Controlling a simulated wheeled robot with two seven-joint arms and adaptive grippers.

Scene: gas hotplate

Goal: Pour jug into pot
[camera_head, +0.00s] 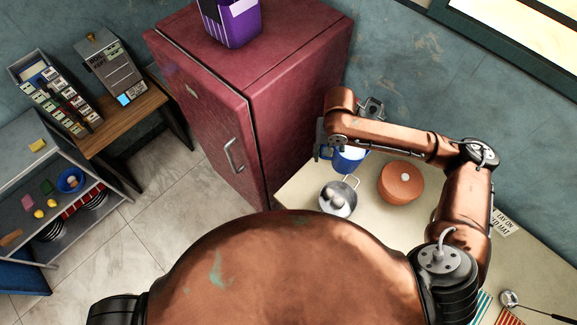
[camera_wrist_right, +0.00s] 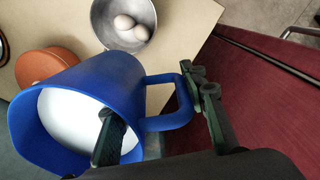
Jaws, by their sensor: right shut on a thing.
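A blue jug (camera_head: 349,163) with a white inside or white contents is beside the fridge at the counter's far left corner. In the wrist view the jug (camera_wrist_right: 95,85) is large, its mouth facing the lower left. My right gripper (camera_wrist_right: 160,122) is shut on its handle. In the head view my right gripper (camera_head: 325,140) is partly hidden by its arm. A grey metal pot (camera_head: 351,204) with eggs in it stands just below the jug in the picture; the pot (camera_wrist_right: 99,20) also shows in the wrist view. My left gripper is not in view.
A dark red fridge (camera_head: 215,120) rises close on the left. A ladle (camera_head: 510,299) and striped cloths lie at the counter's near right. The counter's near middle is partly hidden by my body.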

